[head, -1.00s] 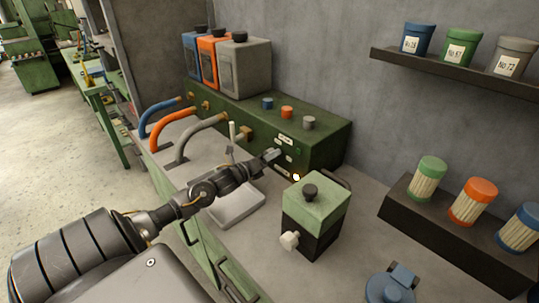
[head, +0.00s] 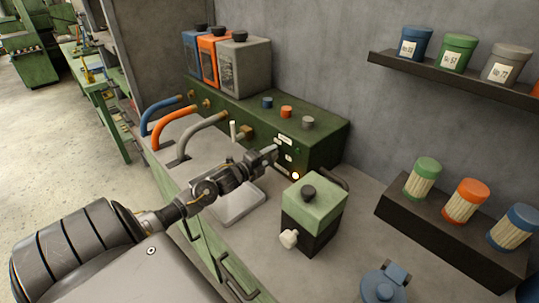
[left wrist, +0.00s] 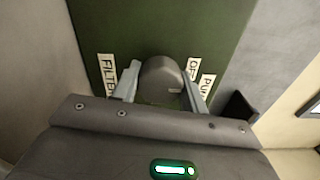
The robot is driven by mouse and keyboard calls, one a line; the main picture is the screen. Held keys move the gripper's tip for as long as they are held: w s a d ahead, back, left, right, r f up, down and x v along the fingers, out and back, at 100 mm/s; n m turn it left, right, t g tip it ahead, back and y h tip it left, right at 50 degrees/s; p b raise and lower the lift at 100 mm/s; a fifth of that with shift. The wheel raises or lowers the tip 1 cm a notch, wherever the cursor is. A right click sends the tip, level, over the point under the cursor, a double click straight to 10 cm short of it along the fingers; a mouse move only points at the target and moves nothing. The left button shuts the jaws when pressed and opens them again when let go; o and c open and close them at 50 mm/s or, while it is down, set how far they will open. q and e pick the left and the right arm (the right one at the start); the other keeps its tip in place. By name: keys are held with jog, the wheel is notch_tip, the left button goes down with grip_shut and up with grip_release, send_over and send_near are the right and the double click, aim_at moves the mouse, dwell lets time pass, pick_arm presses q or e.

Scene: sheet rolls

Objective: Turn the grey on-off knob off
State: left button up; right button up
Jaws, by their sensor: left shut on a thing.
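My left gripper (head: 272,152) reaches the front face of the green box (head: 325,145). In the left wrist view, its fingers close on both sides of a grey round knob (left wrist: 163,76). A label reading "FILTER" (left wrist: 106,73) is left of the knob, and "OFF" (left wrist: 192,70) and a partly covered label (left wrist: 207,87) are on its right. In the head view the gripper hides this knob. My right gripper is not in view.
Blue, orange and grey canisters (head: 243,65) stand on the box, near small blue, orange and grey caps (head: 308,122). Three curved hoses (head: 190,132) are at left. A green-topped container (head: 316,205) stands close to the right of my gripper. Shelves hold pots (head: 457,52) and filters (head: 465,201).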

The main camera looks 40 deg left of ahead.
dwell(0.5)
pick_arm(q)
jog(key=o, duration=0.9)
jog(key=shift+o, duration=0.5)
jog(key=shift+s, duration=0.1)
jog(key=s, duration=0.3)
jog(key=s+b, duration=0.1)
jog(key=s, duration=0.5)
jog(key=shift+a+f, duration=0.15)
jog(key=shift+a, duration=0.25)
jog(key=shift+s+a+b, duration=0.1)
jog(key=shift+s+b, duration=0.2)
jog(key=shift+s, duration=0.5)
